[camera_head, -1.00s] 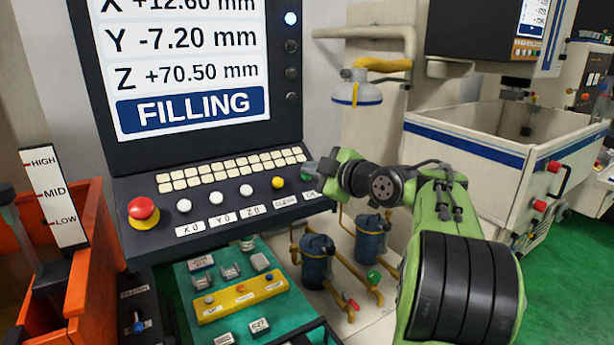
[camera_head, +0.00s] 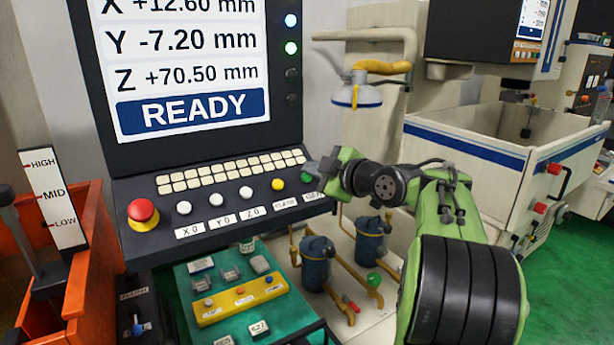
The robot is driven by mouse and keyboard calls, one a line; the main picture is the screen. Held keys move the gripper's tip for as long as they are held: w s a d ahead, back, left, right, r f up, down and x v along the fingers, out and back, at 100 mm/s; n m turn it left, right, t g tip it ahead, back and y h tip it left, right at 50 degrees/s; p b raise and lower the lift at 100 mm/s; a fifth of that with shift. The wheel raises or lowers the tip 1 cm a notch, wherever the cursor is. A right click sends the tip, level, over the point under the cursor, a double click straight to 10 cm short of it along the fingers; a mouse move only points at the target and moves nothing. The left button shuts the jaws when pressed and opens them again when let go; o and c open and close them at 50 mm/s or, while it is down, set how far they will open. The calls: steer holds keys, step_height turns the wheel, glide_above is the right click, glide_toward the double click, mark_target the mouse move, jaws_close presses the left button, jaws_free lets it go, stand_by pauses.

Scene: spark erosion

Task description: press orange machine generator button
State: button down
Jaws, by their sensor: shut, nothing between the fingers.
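No button in view carries a readable generator label. My gripper (camera_head: 316,168) is shut and empty at the right end of the dark control panel (camera_head: 150,236), close to a green button (camera_head: 306,178) that it partly covers. I cannot tell whether they touch. A yellow button (camera_head: 278,185) and several white ones sit to its left, with a red mushroom button (camera_head: 143,211) at the far left. Below, a yellow box (camera_head: 215,310) with small white, orange and blue buttons lies on a green tray (camera_head: 290,322). The screen (camera_head: 190,65) reads READY.
An orange bin or machine (camera_head: 85,285) with a HIGH/MID/LOW scale (camera_head: 52,195) stands at left. Blue filter canisters (camera_head: 316,262) and pipes are below my gripper. A white machine tank (camera_head: 480,160) stands at right, with green floor beside it.

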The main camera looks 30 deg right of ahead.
steer(key=shift+s+r, duration=0.1)
steer(key=shift+r, duration=0.1)
steer(key=shift+s+a+r+p, duration=0.1)
steer(key=shift+s+r+p, duration=0.5)
steer(key=shift+r, duration=0.45)
steer(key=shift+s+r+p, duration=0.35)
steer(key=shift+s+r, duration=0.45)
steer(key=shift+r, duration=0.25)
